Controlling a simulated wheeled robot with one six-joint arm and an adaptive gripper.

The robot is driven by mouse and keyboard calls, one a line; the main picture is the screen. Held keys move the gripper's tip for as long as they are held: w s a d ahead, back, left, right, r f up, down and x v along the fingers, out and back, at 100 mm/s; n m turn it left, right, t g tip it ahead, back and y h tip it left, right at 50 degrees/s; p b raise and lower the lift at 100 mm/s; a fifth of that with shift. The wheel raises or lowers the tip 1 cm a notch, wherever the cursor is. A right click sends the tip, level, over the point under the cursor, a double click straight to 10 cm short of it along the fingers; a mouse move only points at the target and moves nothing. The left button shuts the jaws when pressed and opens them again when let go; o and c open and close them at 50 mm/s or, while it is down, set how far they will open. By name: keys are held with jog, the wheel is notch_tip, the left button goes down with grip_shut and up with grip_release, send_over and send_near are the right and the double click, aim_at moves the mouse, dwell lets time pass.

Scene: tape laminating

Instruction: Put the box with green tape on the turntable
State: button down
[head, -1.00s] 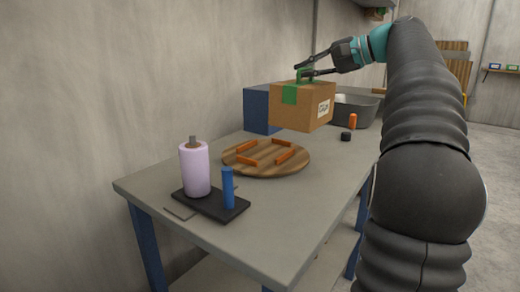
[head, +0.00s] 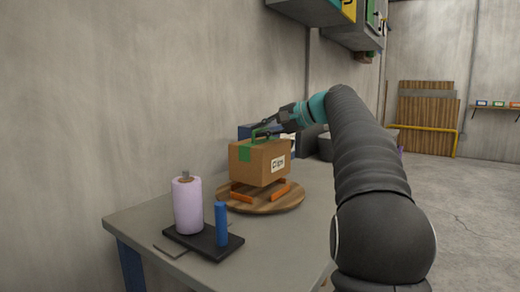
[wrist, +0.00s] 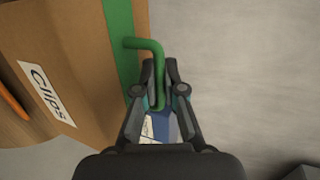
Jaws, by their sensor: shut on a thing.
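The cardboard box (head: 262,164) with green tape and a "Clips" label is upright over the round wooden turntable (head: 270,208). The turntable's orange guide pieces (head: 243,191) show just under the box's lower edge. I cannot tell whether the box touches them. My gripper (head: 262,134) is shut on the green handle at the top of the box. In the wrist view, my gripper's fingers (wrist: 160,72) close around the green handle (wrist: 158,52), with the box (wrist: 62,52) to the left. The far guide pieces are hidden behind the box.
A lilac film roll (head: 187,205) and a blue cylinder (head: 222,224) stand on a black base at the table's front left.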

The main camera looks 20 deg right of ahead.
aim_at(266, 142)
jog(key=shift+a+f+b, duration=0.1)
jog(key=shift+f+b, duration=0.7)
jog(key=shift+f, duration=1.4)
jog(key=c, duration=1.3)
grip_release()
jog(key=shift+o, duration=0.2)
jog(key=shift+r, duration=0.25)
jog(key=p+v, duration=0.1)
jog(key=v, duration=1.1)
jog(key=shift+p, duration=0.3)
jog(key=shift+f, duration=0.1)
